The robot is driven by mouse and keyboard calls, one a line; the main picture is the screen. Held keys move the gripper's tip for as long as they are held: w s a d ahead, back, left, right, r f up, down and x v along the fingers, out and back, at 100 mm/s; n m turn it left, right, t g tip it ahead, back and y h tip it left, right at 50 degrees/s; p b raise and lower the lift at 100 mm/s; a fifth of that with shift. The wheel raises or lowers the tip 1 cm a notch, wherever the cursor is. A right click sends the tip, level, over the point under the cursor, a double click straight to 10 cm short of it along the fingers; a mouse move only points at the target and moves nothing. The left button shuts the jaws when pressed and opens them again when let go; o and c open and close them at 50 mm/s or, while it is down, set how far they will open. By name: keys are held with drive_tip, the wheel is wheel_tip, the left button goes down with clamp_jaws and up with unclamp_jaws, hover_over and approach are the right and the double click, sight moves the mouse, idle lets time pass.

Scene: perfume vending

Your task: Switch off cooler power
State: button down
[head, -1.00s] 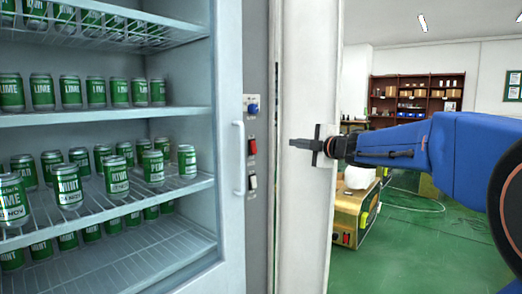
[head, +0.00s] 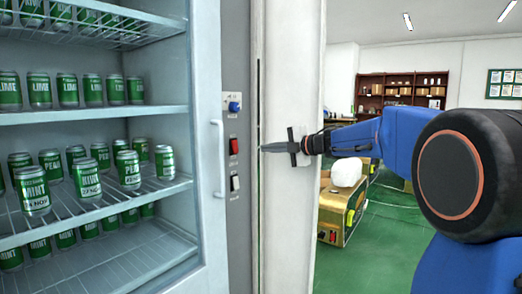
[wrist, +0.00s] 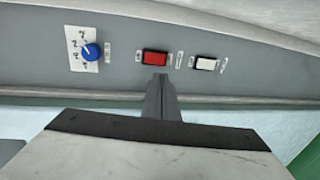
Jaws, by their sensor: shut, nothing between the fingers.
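The cooler (head: 208,180) stands at the left with shelves of green cans behind its door. Its grey side panel carries a blue knob (head: 235,107), a red rocker switch (head: 234,146) and a white rocker switch (head: 235,183), one below the other. In the wrist view the knob (wrist: 91,52), red switch (wrist: 155,58) and white switch (wrist: 206,64) sit in a row, with small labels too blurred to read. My gripper (head: 264,148) is shut and empty, level with the red switch and to its right. In the wrist view its fingertips (wrist: 160,78) point just below the red switch, seemingly apart from it.
A white upright panel (head: 290,215) stands right beside the cooler, behind my gripper. A cooler door handle (head: 218,160) sticks out left of the switches. A tan box (head: 345,215) with a white lump on it stands on the green floor, and shelving (head: 400,95) is further back.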

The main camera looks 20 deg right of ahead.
sight(236, 151)
drive_tip(key=x, duration=1.2)
drive_tip(key=shift+w+a+f, duration=0.1)
drive_tip(key=shift+w+a, duration=0.1)
drive_tip(key=shift+w+a+f, duration=0.1)
drive_tip(key=shift+w+f, duration=0.05)
